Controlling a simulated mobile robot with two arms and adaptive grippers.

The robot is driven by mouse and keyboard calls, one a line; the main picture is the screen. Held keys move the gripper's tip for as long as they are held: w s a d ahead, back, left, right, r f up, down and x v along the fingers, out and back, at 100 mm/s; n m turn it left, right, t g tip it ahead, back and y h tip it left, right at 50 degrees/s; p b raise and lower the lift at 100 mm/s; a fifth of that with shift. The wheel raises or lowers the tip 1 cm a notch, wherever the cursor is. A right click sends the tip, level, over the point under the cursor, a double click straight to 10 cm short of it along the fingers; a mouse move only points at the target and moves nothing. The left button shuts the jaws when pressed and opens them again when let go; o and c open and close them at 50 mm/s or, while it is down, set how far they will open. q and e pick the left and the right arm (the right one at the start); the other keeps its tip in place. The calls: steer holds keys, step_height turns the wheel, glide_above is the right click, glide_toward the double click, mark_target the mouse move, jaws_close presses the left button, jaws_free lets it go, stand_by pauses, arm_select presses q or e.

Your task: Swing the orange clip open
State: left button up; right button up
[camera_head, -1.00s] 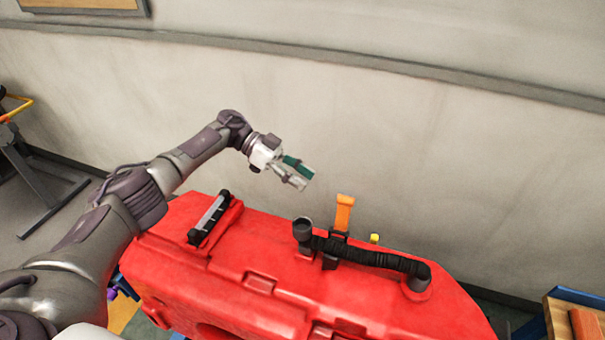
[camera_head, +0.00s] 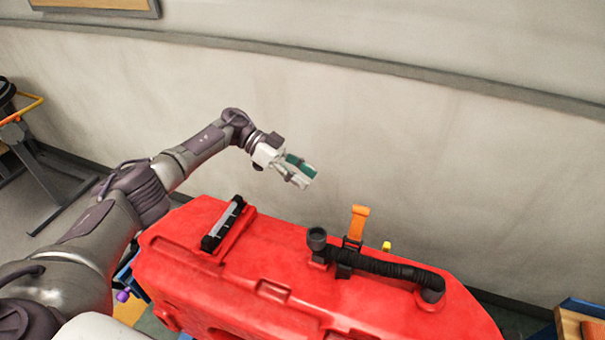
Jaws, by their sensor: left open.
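The orange clip (camera_head: 358,223) stands upright at the far edge of the red tank (camera_head: 223,290), just behind the black ribbed hose (camera_head: 385,265). Its lower end meets a dark bracket (camera_head: 351,244). My left gripper (camera_head: 307,177) is above the tank's far side, up and to the left of the clip. It is open and empty, with a clear gap between it and the clip. My right gripper is out of view.
A black handle-like strip (camera_head: 222,225) lies on the tank's left end. A small yellow knob (camera_head: 386,246) sits right of the clip. A grey wall (camera_head: 450,150) stands behind the tank. A wooden-edged bench (camera_head: 580,322) is at lower right.

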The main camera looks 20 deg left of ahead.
arm_select(q)
steer(key=v, duration=0.7)
steer(key=shift+a, duration=0.25)
stand_by(0.3)
